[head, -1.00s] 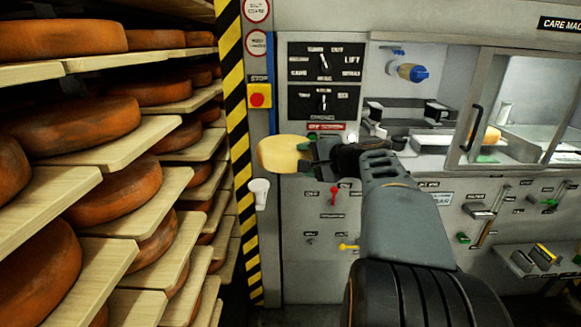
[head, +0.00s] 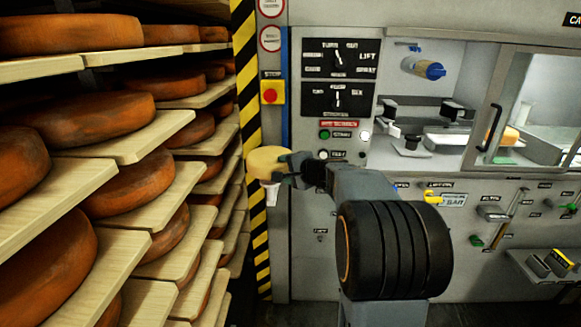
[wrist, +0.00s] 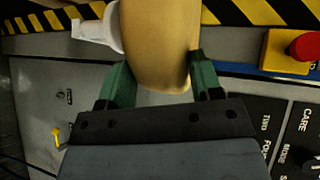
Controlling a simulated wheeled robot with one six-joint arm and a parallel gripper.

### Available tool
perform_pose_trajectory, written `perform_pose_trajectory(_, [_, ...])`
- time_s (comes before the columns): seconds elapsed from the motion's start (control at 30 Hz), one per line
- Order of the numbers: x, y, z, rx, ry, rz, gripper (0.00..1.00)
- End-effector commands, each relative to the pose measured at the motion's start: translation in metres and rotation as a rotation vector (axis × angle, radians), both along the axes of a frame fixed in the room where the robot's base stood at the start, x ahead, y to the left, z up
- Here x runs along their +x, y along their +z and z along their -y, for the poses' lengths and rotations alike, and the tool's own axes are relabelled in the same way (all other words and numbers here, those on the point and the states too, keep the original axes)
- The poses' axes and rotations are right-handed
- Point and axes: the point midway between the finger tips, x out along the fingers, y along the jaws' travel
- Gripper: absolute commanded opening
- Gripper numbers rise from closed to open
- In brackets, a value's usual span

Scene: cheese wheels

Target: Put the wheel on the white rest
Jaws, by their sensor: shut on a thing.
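A pale yellow cheese wheel (head: 266,162) is in my gripper (head: 284,168), held in the air in front of the machine's left edge. In the wrist view the wheel (wrist: 160,45) sits between the two green fingers of my gripper (wrist: 158,78), which is shut on it. I cannot tell for sure that this is the white rest.
A white cup-shaped fitting (head: 270,190) is just below the wheel. Racks of orange wheels (head: 130,188) fill the left. A red stop button (head: 270,96) is above the wheel. A glass-fronted compartment (head: 510,130) with a handle adjoins the bay on the right.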

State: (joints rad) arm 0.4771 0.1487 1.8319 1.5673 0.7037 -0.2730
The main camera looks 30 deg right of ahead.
Motion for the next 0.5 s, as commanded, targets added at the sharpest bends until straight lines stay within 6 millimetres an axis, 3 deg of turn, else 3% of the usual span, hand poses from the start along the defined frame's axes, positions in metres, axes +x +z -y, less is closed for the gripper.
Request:
perform_pose_trajectory(0.3, [0.008,-0.03,-0.002,0.002,0.0,0.005,0.0])
perform_pose_trajectory(0.5, [0.008,-0.036,-0.002,0.001,0.0,0.006,0.0])
